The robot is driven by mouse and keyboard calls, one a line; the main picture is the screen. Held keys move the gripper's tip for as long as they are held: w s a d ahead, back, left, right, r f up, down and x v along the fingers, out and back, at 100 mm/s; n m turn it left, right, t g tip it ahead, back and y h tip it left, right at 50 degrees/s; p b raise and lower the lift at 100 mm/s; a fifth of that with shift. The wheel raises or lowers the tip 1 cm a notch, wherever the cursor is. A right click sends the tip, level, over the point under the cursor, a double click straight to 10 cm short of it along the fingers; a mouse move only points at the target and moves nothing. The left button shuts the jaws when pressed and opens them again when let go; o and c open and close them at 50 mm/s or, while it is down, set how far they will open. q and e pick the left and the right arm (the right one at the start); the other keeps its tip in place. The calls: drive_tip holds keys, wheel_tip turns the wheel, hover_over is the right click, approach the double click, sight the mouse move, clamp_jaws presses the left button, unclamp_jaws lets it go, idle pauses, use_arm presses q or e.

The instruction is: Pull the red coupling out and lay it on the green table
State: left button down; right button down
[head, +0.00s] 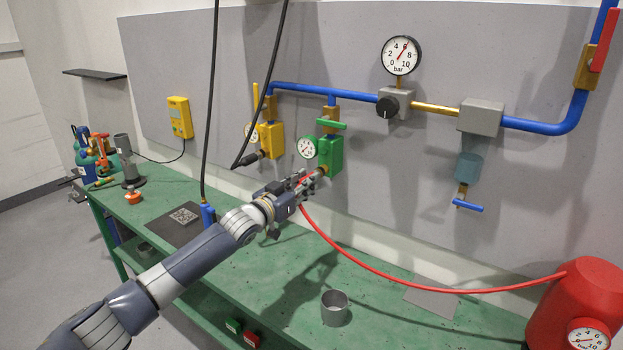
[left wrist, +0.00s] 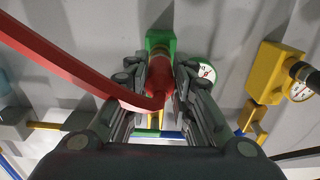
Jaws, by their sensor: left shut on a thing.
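The red coupling (left wrist: 159,78) sits between the fingers of my left gripper (head: 304,184) in the left wrist view. Its far end meets the brass port under the green valve block (head: 330,155); I cannot tell how deep it sits. My left gripper (left wrist: 159,90) is shut on the coupling, which is mostly hidden by the fingers in the head view. A red hose (head: 400,277) runs from it to the red tank (head: 585,300) at the right. The green table (head: 265,290) lies below. My right gripper is not in view.
A grey cup (head: 335,308) and a grey plate (head: 432,300) are on the table. A dark mat (head: 172,233) lies left, near a blue-ended hanging black hose (head: 208,214). A yellow valve block (head: 271,140) is beside the green one. The table between has free room.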

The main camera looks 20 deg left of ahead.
use_arm(q)
drive_tip(key=shift+s+a+f, duration=0.15)
drive_tip(key=shift+s+f, duration=0.05)
drive_tip(key=shift+s, duration=0.3)
drive_tip(key=shift+r+p+v, duration=0.2)
drive_tip(key=shift+p+v, duration=1.35)
drive_tip(key=shift+v, duration=1)
